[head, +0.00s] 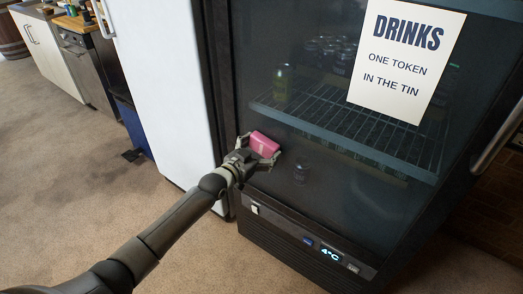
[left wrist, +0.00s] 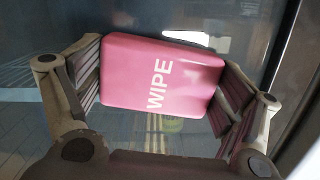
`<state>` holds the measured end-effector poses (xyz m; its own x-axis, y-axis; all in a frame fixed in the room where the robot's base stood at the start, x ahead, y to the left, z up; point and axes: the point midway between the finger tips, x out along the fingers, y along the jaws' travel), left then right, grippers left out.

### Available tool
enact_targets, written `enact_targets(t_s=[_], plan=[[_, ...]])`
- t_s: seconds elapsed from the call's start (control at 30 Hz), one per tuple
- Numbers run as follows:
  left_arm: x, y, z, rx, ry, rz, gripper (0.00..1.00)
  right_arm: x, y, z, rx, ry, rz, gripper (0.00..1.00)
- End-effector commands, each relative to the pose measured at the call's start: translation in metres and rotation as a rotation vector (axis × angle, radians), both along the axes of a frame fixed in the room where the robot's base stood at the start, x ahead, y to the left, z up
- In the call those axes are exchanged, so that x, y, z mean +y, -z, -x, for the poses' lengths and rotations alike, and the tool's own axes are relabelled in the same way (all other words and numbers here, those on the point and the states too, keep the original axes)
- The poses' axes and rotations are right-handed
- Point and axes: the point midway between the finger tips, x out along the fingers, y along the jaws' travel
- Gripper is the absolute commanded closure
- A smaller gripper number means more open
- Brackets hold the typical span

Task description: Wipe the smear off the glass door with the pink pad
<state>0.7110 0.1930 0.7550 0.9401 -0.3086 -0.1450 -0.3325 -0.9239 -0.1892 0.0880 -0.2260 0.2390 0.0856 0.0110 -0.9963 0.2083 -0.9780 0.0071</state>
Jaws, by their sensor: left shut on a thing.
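The pink pad (head: 264,144) is held in my left gripper (head: 261,153) at the lower left part of the glass door (head: 330,165). In the left wrist view the pad (left wrist: 160,75) shows the word WIPE, and the fingers of my left gripper (left wrist: 160,95) are shut on its two sides. The pad is at or close to the glass; I cannot tell whether it touches. I cannot make out a smear on the glass in either view. My right gripper is not in view.
A paper DRINKS sign (head: 406,58) is on the door's upper part. A metal handle (head: 497,138) runs along its right edge. Cans and wire shelves (head: 350,130) show behind the glass. A white panel (head: 165,85) stands left of the fridge. The carpet (head: 70,180) at left is clear.

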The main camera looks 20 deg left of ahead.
Motion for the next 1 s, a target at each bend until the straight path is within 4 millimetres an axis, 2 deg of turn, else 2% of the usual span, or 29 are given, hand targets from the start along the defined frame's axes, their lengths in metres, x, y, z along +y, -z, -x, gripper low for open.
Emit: enact_targets(t_s=[0.2, 0.53, 1.0], plan=[[0.007, -0.004, 0.02, 0.002, 0.001, -0.002, 0.34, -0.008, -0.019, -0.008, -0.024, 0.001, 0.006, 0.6], [0.018, -0.002, 0.05, 0.003, -0.001, -0.001, 0.34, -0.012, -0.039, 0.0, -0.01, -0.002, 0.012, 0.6], [0.02, 0.0, 0.056, 0.001, 0.001, 0.0, 0.34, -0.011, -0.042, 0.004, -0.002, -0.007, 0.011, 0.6]])
